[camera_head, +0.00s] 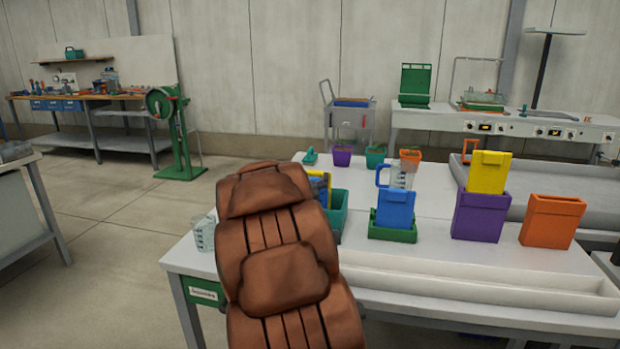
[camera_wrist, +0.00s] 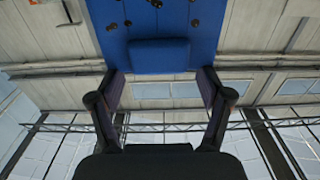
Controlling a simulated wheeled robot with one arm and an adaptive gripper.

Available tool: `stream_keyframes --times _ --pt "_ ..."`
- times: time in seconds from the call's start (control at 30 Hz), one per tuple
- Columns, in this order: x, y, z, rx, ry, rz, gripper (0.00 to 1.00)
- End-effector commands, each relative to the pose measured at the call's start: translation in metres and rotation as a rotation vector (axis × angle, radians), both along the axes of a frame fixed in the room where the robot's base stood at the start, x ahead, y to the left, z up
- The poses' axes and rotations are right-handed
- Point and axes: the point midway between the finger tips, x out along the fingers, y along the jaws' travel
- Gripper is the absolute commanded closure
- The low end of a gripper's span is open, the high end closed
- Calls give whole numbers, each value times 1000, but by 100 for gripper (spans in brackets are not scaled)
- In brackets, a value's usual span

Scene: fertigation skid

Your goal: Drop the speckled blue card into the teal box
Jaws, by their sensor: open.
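The speckled blue card (camera_wrist: 160,56) fills the top middle of the wrist view, with dark specks near the upper edge. Its plain tab lies between the fingertips of my gripper (camera_wrist: 161,82). The gripper is open, with a narrow gap showing on each side of the tab. In the head view, the teal box (camera_head: 337,215) stands on the white table, partly hidden behind a brown padded shape. A blue and yellow piece (camera_head: 321,188) shows at the box; I cannot tell whether it is the speckled card. The gripper itself is hidden there.
To the right stand a green box (camera_head: 391,233) with a blue card (camera_head: 395,208), a purple box (camera_head: 479,217) with a yellow card (camera_head: 489,172), and an orange box (camera_head: 552,221). A clear jug (camera_head: 402,175) stands behind. A white trough (camera_head: 480,290) runs along the front.

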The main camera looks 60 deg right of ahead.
Motion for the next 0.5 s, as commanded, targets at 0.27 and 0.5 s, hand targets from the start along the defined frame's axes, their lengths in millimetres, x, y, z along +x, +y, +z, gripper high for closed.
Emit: stream_keyframes --times 0.27,0.5 --pt "0 0 4 0 0 0 22" --pt "-4 12 14 -1 0 2 22"
